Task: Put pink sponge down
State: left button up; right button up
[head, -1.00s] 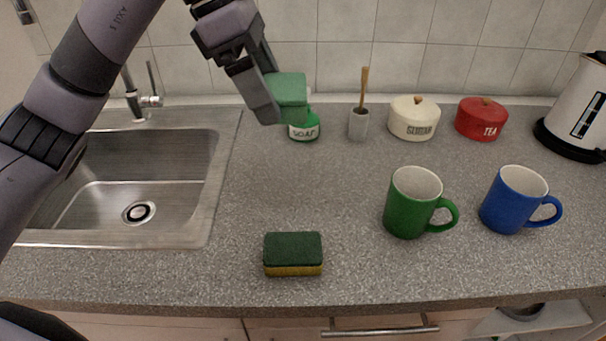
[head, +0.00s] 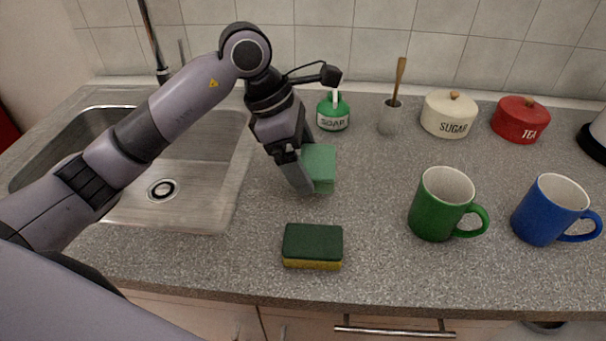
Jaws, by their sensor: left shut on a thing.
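My left gripper (head: 306,176) is shut on a light green block (head: 319,167), which looks like a sponge. The block is at the gripper's fingertips, low over the counter to the right of the sink. I cannot tell whether its underside touches the counter. One finger shows on its left side; the other is hidden. No pink sponge shows. A second sponge, dark green on top and yellow below (head: 313,247), lies flat near the counter's front edge, apart from my gripper. My right gripper is not in view.
The steel sink (head: 190,215) is at left. A green mug (head: 437,204) and a blue mug (head: 546,211) stand at right. A soap bottle (head: 333,114), brush holder (head: 391,118), sugar pot (head: 449,116) and red tea pot (head: 520,120) stand behind. The counter (head: 370,190) is clear between sponge and green mug.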

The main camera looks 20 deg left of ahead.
pick_arm(q)
jog(key=shift+f, duration=2.15)
jog(key=shift+f, duration=0.2)
jog(key=o, duration=0.8)
jog(key=shift+c, duration=0.2)
jog(key=shift+r, duration=0.1)
jog(key=shift+r, duration=0.25)
jog(key=v, duration=1.2)
